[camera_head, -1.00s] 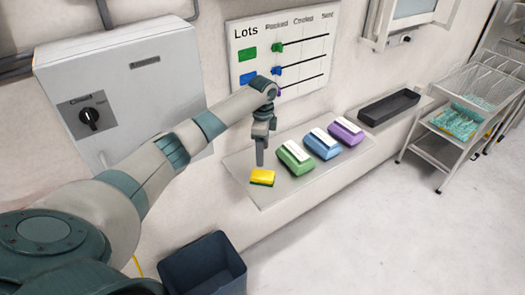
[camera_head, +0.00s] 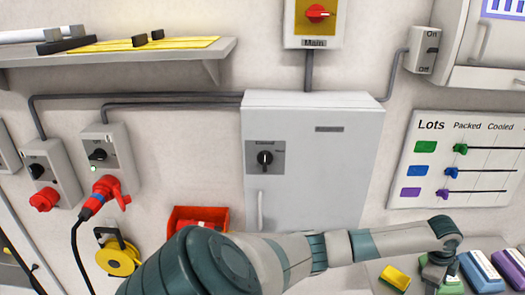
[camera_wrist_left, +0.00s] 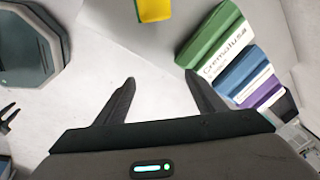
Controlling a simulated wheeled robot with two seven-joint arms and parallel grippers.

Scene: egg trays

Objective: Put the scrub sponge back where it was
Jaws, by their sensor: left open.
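The yellow scrub sponge (camera_head: 395,277) with a green underside lies on the light ledge, left of the green carton. It also shows at the top edge of the left wrist view (camera_wrist_left: 153,10), partly cut off. My left gripper is open and empty in the wrist view (camera_wrist_left: 159,79), with the sponge apart from it, beyond the fingertips. In the head view its hand overlaps the green carton and its fingers cannot be made out. My right gripper is not in view.
Green (camera_wrist_left: 208,35), blue (camera_wrist_left: 235,73) and purple (camera_wrist_left: 263,92) cartons stand in a row beside the sponge. A shelf (camera_head: 120,55) is upper left.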

